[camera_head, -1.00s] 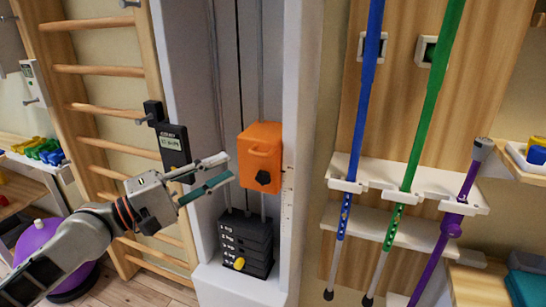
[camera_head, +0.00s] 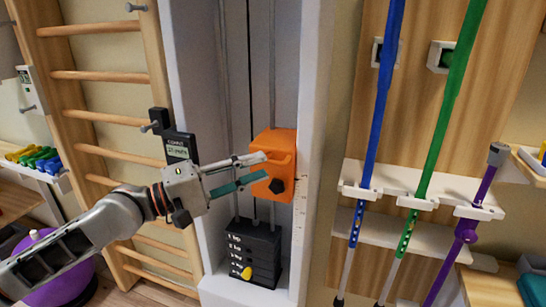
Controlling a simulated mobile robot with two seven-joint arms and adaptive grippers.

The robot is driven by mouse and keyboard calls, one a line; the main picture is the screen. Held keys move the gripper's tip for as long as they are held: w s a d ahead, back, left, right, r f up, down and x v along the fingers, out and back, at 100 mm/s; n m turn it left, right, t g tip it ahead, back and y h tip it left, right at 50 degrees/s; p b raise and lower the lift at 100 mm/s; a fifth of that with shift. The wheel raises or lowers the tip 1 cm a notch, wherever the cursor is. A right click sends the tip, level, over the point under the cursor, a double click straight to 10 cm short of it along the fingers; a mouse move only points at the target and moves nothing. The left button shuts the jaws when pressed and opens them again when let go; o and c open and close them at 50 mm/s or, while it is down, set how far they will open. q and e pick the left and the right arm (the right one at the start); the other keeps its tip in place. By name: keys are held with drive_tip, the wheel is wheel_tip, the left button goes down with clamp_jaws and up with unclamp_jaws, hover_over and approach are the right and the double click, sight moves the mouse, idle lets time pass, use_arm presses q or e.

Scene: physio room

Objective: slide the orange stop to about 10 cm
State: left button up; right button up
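The orange stop (camera_head: 284,150) is a block with a black knob (camera_head: 276,186) on its front, sitting on the vertical rods inside the white column, a little above the black weight stack (camera_head: 252,250). My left gripper (camera_head: 264,166) is at the left part of the stop, its two fingertips overlapping the stop's front in the head view. The fingers are apart, one above the other, with nothing clearly held between them. I cannot tell whether they touch the stop. A scale strip (camera_head: 301,190) with small marks runs on the column's right edge; its figures are too small to read. My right gripper is not in view.
A dark display box (camera_head: 180,147) hangs left of the column, just above my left wrist. Wooden wall bars (camera_head: 100,120) stand to the left. Blue, green and purple poles hang in a white rack (camera_head: 400,184) on the right. A yellow pin (camera_head: 246,273) sticks out of the stack.

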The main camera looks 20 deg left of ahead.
sight(273, 163)
use_arm(q)
drive_tip(key=shift+p+x, duration=0.5)
drive_tip(key=shift+x, duration=1.85)
drive_tip(key=shift+f, duration=0.1)
clamp_jaws()
